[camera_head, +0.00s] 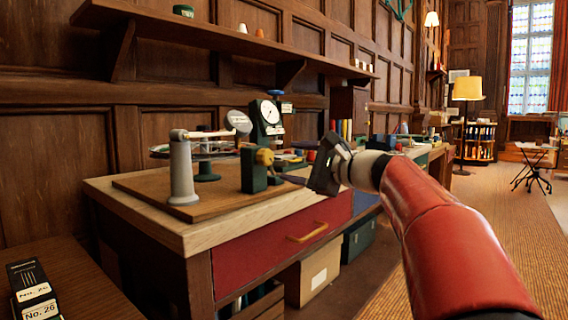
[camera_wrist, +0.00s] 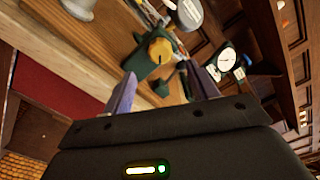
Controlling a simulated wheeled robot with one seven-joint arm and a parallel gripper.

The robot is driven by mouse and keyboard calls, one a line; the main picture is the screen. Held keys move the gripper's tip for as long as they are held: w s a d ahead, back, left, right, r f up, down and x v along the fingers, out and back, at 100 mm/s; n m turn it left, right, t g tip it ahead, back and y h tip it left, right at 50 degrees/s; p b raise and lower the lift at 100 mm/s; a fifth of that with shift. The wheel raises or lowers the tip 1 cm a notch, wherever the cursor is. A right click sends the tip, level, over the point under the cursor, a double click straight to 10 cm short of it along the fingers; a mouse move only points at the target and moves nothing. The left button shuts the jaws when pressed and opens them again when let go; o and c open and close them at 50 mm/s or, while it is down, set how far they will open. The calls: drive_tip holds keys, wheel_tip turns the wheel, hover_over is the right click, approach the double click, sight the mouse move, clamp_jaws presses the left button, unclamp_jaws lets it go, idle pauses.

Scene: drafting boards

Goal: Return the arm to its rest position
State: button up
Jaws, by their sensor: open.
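My arm (camera_head: 440,235) is red and reaches in from the lower right in the head view. My gripper (camera_head: 308,170) is at the front edge of the workbench (camera_head: 190,235), just right of a dark green block with a yellow knob (camera_head: 265,157). In the wrist view my gripper (camera_wrist: 165,92) has its two pale purple fingers spread apart with nothing held between them. The green device with the yellow knob (camera_wrist: 160,50) shows beyond the fingertips. I cannot tell from these views whether a finger touches it.
A white post with an arm (camera_head: 182,172) and a round dial gauge (camera_head: 268,113) stand on the bench. A red drawer (camera_head: 265,240) is below its top. A wall shelf (camera_head: 200,35) runs above. Open floor (camera_head: 480,210) lies to the right. A dark box (camera_head: 32,285) is at lower left.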

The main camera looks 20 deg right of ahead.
drive_tip(key=shift+s+d, duration=0.1)
drive_tip(key=shift+s, duration=0.1)
drive_tip(key=s+a+f+n+g+h+p, duration=0.25)
drive_tip(key=s+a+f+n+g, duration=0.3)
drive_tip(key=s+a+f, duration=0.5)
drive_tip(key=s+d+f+n+g+h, duration=0.1)
drive_tip(key=s+d+f+n+h, duration=0.1)
drive_tip(key=s+f, duration=0.4)
drive_tip(key=s+d+f+n+g+h, duration=0.1)
drive_tip(key=s+f+n+h, duration=0.2)
drive_tip(key=s+f+n, duration=0.2)
drive_tip(key=s+d+f+n+g+h, duration=0.1)
drive_tip(key=s+d+f+n+h, duration=0.1)
drive_tip(key=s+f, duration=0.7)
drive_tip(key=shift+s+d+f+n+h+p, duration=0.3)
drive_tip(key=shift+n+h, duration=0.25)
drive_tip(key=shift+n, duration=0.6)
drive_tip(key=shift+r+g, duration=0.1)
drive_tip(key=shift+g, duration=0.15)
